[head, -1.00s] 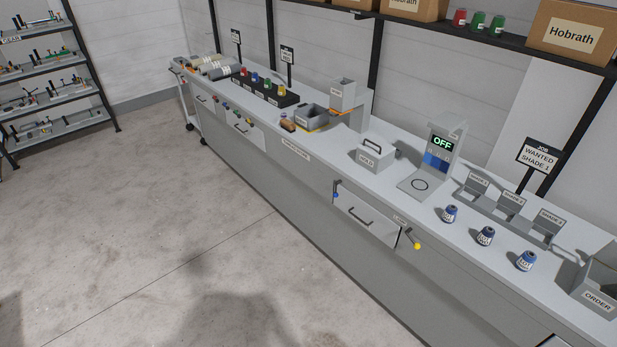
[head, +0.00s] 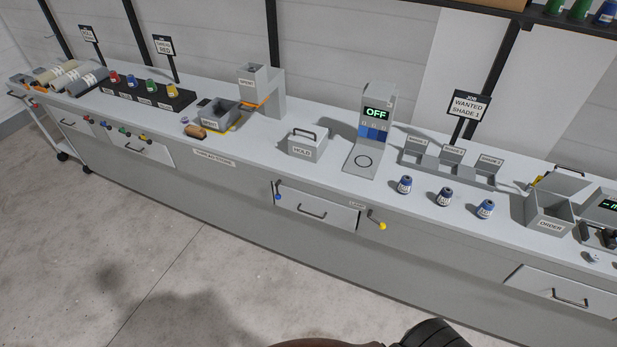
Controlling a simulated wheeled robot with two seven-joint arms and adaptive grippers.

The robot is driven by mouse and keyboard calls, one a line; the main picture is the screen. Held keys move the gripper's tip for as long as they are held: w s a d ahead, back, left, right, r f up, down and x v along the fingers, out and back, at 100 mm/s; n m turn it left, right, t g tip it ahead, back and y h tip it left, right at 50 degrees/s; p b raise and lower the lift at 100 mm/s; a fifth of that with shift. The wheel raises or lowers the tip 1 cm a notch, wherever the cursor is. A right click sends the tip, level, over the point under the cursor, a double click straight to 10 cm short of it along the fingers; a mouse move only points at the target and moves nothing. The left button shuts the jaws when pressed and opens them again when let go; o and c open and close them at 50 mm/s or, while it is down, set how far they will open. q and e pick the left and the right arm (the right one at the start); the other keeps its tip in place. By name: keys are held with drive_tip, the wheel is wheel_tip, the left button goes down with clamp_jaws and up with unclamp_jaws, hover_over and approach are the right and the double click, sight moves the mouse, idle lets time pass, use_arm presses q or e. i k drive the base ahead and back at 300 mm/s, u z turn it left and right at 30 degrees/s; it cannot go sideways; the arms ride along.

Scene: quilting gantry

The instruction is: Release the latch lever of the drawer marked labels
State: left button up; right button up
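A grey drawer (head: 335,217) with a bar handle is set in the bench front, right of the middle of the head view, and looks shut. A small plate (head: 357,205) sits above its right end; its print is too small to read surely. A lever with a blue knob (head: 278,196) is at the drawer's left end. A lever with a yellow knob (head: 382,226) sticks out at its right end. Neither of my grippers shows in the head view.
Another drawer (head: 560,292) is at the lower right. The floor (head: 200,280) before the bench is clear. Dark rounded shapes at the bottom edge are unclear.

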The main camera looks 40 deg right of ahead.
sight(278, 195)
drive_tip(key=z, duration=0.5)
drive_tip(key=i, duration=0.6)
drive_tip(key=z, duration=0.45)
drive_tip(key=k, duration=0.5)
drive_tip(key=u, duration=1.25)
drive_tip(key=i, duration=1)
drive_tip(key=z, duration=1.65)
